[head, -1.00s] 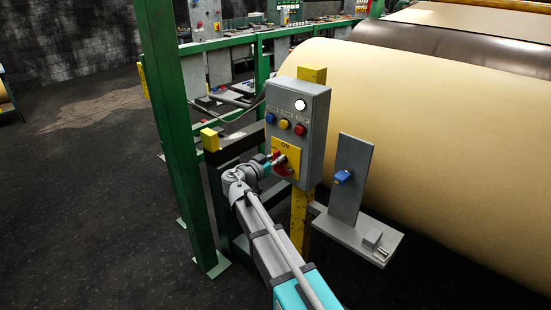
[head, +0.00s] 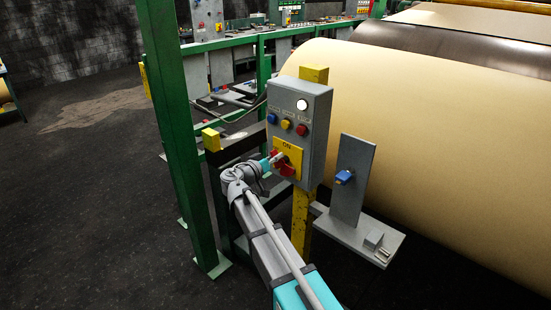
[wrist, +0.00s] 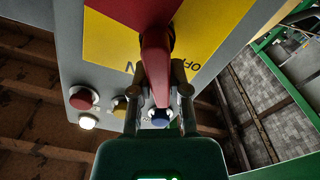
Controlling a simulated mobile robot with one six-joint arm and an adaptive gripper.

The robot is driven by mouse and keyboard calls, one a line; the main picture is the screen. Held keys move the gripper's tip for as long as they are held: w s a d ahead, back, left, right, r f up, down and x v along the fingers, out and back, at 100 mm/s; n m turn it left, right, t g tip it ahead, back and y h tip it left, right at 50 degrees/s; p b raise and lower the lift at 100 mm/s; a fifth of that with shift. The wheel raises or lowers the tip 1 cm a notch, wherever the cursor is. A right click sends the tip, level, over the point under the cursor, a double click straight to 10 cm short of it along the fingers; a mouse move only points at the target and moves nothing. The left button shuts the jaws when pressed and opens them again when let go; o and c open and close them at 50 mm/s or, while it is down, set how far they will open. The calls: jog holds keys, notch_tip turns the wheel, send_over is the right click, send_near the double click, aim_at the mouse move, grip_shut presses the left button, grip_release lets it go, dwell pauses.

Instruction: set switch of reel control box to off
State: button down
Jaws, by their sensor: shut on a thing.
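The reel control box (head: 315,133) is a grey case on a yellow post. Its rotary switch has a red handle (head: 284,167) on a yellow plate (head: 288,147) marked ON at the top. In the wrist view, the red handle (wrist: 155,65) points down the picture toward my gripper, and OFF is on the right of the yellow plate (wrist: 108,42). My gripper (wrist: 160,98) has a finger on each side of the handle's end and is shut on it. In the head view, my gripper (head: 274,160) reaches the switch from the left and partly hides it.
A lit white lamp (head: 301,105) and blue (head: 271,118), yellow (head: 285,124) and red (head: 301,130) buttons sit above the switch. A green post (head: 170,120) stands left of my arm. A big tan roll (head: 440,150) and a grey bracket (head: 352,180) are at right.

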jog(key=n, duration=0.4)
jog(key=f+n+b, duration=0.1)
jog(key=n, duration=0.3)
jog(key=w+a+f+n+b, duration=0.1)
jog(key=n, duration=0.3)
jog(key=shift+f+n, duration=0.15)
jog(key=shift+n, duration=0.15)
dwell(0.3)
jog(key=c, duration=0.6)
grip_release()
jog(key=shift+s+a, duration=0.1)
jog(key=shift+s, duration=0.05)
jog(key=v, duration=1.1)
jog(key=shift+s+a, duration=0.25)
jog(key=shift+s, duration=0.05)
